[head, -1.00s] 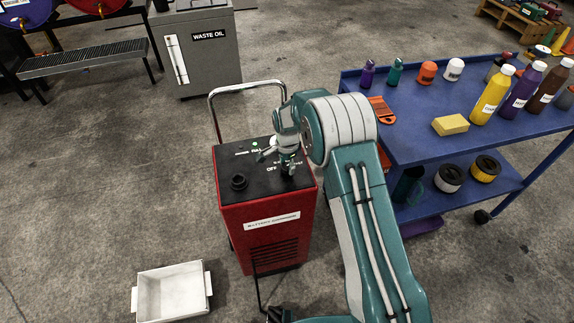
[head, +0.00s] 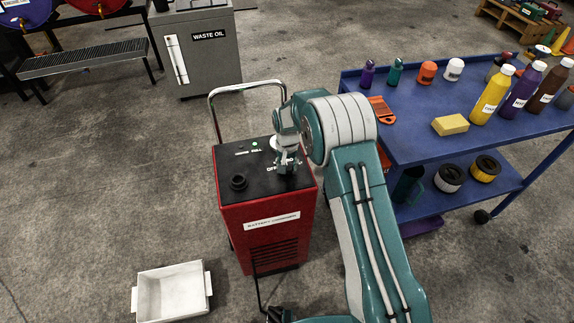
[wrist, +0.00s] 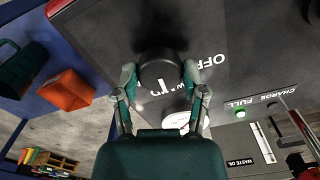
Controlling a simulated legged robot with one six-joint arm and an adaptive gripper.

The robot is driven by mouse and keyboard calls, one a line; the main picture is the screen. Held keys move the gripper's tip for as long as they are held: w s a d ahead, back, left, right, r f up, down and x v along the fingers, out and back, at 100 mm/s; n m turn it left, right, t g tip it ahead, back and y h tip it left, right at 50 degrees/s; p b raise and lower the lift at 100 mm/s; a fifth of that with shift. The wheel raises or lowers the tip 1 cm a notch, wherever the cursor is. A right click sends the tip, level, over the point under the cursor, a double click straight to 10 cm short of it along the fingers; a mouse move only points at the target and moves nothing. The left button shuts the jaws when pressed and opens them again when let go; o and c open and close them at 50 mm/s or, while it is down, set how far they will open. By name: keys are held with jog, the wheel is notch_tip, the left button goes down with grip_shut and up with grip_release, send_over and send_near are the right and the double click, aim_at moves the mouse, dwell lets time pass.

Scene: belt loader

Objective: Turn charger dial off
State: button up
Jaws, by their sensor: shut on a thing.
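The red battery charger (head: 265,235) stands upright with a black top panel marked OFF. In the wrist view, its black round dial (wrist: 160,74) sits between the two fingertips of my gripper (wrist: 160,80), which is shut on it. A short white mark shows on the dial's near side, and the OFF label (wrist: 207,62) lies to its right. In the head view, my gripper (head: 285,163) is over the right part of the panel and hides the dial.
A second black knob (head: 238,182) sits on the charger's left front. A green light (wrist: 240,114) is lit beside FULL. The blue cart (head: 420,150) with bottles stands close on the right. A white bin (head: 172,292) lies on the floor, front left.

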jog(key=n, duration=0.6)
jog(key=shift+n, duration=0.3)
jog(key=n, duration=0.6)
jog(key=shift+n, duration=0.3)
jog(key=shift+f, duration=0.1)
jog(key=o, duration=1.2)
jog(key=shift+c, duration=0.2)
notch_tip(320, 180, up, 12)
